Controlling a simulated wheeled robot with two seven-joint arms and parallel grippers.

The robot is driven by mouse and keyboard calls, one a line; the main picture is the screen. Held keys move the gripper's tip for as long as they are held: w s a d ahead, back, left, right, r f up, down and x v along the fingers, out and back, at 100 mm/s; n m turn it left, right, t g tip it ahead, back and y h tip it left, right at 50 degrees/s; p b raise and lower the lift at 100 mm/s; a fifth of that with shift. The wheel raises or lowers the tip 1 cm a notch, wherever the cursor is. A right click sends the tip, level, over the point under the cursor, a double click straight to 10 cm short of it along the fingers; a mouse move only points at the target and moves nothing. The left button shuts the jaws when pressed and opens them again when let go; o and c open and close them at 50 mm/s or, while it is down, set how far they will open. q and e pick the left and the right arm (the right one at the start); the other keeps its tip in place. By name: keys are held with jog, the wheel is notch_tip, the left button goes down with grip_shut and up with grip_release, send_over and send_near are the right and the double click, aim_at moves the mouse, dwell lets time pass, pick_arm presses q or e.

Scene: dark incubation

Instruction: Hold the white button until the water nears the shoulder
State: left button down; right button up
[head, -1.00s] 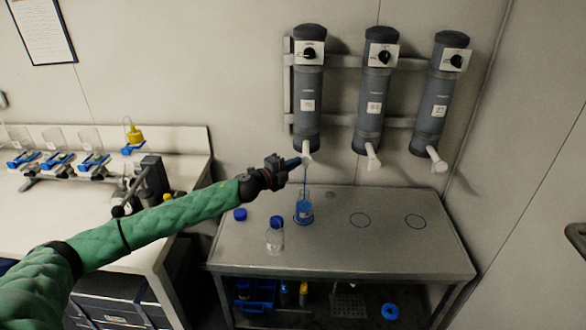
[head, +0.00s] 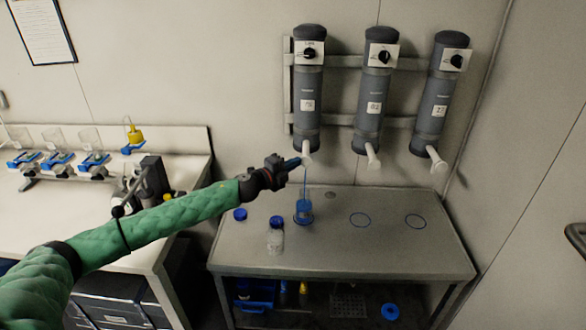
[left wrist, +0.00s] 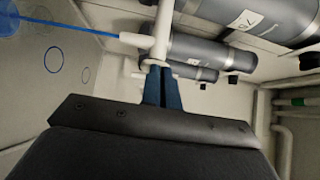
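The left grey dispenser (head: 308,95) hangs on the wall with a white spout (head: 307,157) at its lower end. My left gripper (head: 297,163) has its tips at this spout. In the left wrist view my blue fingers (left wrist: 162,88) are together, with tips against a white part (left wrist: 157,60) of the dispenser; whether they press the button is hard to see. A thin blue water stream (head: 305,180) falls into a clear bottle (head: 304,208) on the table. The bottle holds blue water; its exact level against the shoulder is too small to tell. My right gripper is out of view.
Two more dispensers, a middle one (head: 374,100) and a right one (head: 437,105), hang alongside. The metal table (head: 340,255) has two empty blue rings. A blue-capped bottle (head: 276,240) and a loose blue cap (head: 240,214) stand near its left side.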

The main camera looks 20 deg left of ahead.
pick_arm(q)
jog(key=shift+w+r, duration=0.2)
jog(key=shift+r, duration=0.1)
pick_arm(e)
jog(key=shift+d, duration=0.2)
